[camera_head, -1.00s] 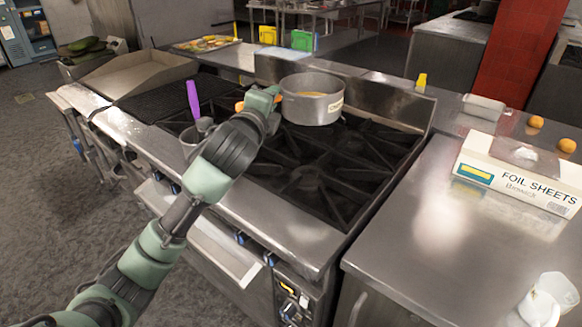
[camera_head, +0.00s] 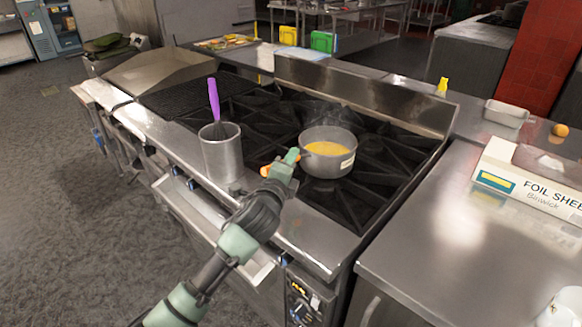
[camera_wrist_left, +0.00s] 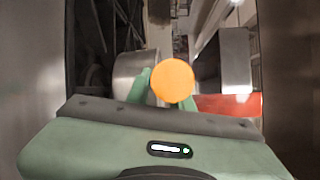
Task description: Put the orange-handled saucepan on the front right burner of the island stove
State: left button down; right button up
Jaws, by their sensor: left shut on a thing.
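The grey metal saucepan (camera_head: 328,160) holds a yellow-orange liquid and is upright over the right part of the black-grated island stove (camera_head: 375,185). I cannot tell whether its base touches the grate. My left gripper (camera_head: 287,162) is shut on its orange handle, at the pan's front-left side. An orange bit of the handle (camera_head: 265,170) shows beside the fingers. In the left wrist view the round orange handle end (camera_wrist_left: 172,80) sits between the green fingers. The front right grate is partly hidden by the pan. My right gripper is not in view.
A metal canister (camera_head: 222,155) with a purple-handled utensil (camera_head: 214,98) stands on the stove's front edge, left of my arm. A raised steel backguard (camera_head: 360,88) runs behind the grates.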

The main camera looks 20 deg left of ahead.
pick_arm(q)
jog(key=shift+d+f, duration=0.1)
jog(key=shift+f, duration=0.6)
jog(key=c, duration=1.5)
grip_release()
jog(key=shift+f, duration=0.35)
jog(key=shift+c, duration=0.2)
jog(key=o, duration=0.3)
jog(key=shift+s, duration=0.1)
jog(key=shift+r, duration=0.15)
jog(key=s+d+b, duration=0.1)
jog(key=s, duration=1.1)
jog(key=shift+r, duration=0.35)
